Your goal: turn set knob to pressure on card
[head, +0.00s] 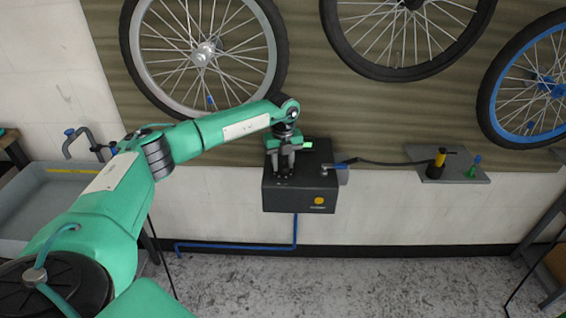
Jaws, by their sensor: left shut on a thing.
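A dark box-shaped unit (298,195) is fixed on the wall in the middle of the head view. It has a yellow round spot on its front and a small lit green display (308,145) at its top. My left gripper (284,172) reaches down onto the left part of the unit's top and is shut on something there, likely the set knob. The knob itself is hidden by the fingers. No card with a pressure can be made out. My right gripper is not in view.
Wheels (205,52) hang above. A grey basin (50,200) stands left. The floor below is clear.

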